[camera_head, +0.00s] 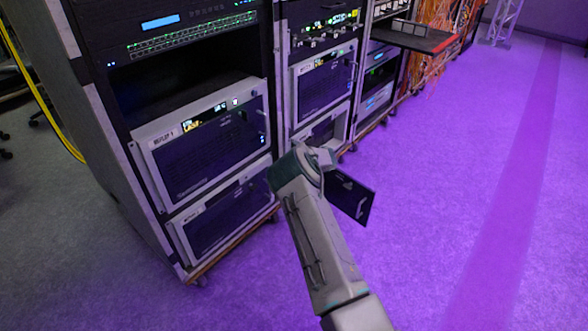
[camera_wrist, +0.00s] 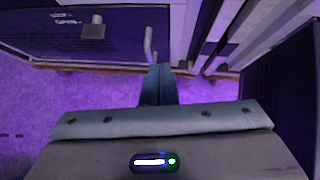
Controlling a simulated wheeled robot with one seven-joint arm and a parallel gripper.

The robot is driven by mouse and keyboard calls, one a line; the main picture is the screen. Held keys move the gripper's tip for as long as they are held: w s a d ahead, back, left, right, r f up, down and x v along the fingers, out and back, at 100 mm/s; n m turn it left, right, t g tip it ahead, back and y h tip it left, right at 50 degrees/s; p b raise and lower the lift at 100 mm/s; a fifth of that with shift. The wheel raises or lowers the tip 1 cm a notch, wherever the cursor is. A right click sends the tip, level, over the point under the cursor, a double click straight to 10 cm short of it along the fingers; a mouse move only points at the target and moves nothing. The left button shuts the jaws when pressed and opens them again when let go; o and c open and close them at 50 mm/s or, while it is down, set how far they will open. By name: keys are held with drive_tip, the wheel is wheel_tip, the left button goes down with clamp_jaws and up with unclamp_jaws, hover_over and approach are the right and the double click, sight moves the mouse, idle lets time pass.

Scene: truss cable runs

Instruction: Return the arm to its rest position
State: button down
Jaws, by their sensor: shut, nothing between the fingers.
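My arm (camera_head: 318,245) reaches forward from the bottom of the head view to the lower front of the middle rack. In the wrist view my gripper (camera_wrist: 158,82) is shut, its dark fingers together with nothing between them. The fingertips show just below a pale bar handle (camera_wrist: 150,45) on a dark labelled panel (camera_wrist: 50,38); I cannot tell whether they touch it. In the head view the gripper's fingers are hidden behind the arm's end. A dark door panel (camera_head: 346,197) with a small handle stands open just right of my wrist.
The left rack (camera_head: 105,130) holds dark-fronted units close to my arm. The middle rack (camera_head: 285,75) stands behind my wrist. Further back, a shelf (camera_head: 410,37) juts out beside orange cables (camera_head: 437,15). The purple-lit floor (camera_head: 440,220) on the right is clear.

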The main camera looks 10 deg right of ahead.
drive_tip(key=s+d+r+m+t+h+p, duration=0.25)
drive_tip(key=d+r+m+p, duration=0.4)
drive_tip(key=r, duration=0.85)
drive_tip(key=s+d+r+m+t+h+p, duration=0.1)
drive_tip(key=s+d+r+m+h+p, duration=0.2)
drive_tip(key=r+m, duration=0.85)
drive_tip(key=s+d+r+m+t+h+p, duration=0.1)
drive_tip(key=s+d+r+m+h+p, duration=0.35)
drive_tip(key=r, duration=1.35)
drive_tip(key=s+a+r+m+g+p, duration=0.2)
drive_tip(key=s+r+m+p, duration=0.2)
drive_tip(key=s+r+m, duration=0.25)
drive_tip(key=s+a+r+m+g+p, duration=0.1)
drive_tip(key=s+a+r+m+p, duration=0.2)
drive_tip(key=s+r+m+p, duration=0.4)
drive_tip(key=s+a+r+m+g+y+p, duration=0.1)
drive_tip(key=s+a+m+p, duration=0.1)
drive_tip(key=s, duration=0.6)
drive_tip(key=s+a+r+m+g+y+p, duration=0.1)
drive_tip(key=s+a+m, duration=0.3)
drive_tip(key=s, duration=0.5)
drive_tip(key=s+a+r+m+g+y+p, duration=0.1)
drive_tip(key=s+a+r+m+g+p, duration=0.1)
drive_tip(key=s, duration=0.7)
drive_tip(key=shift+s+a+m+g+p, duration=0.25)
drive_tip(key=shift+a+m+g+p, duration=0.15)
drive_tip(key=shift+a+m+g, duration=0.25)
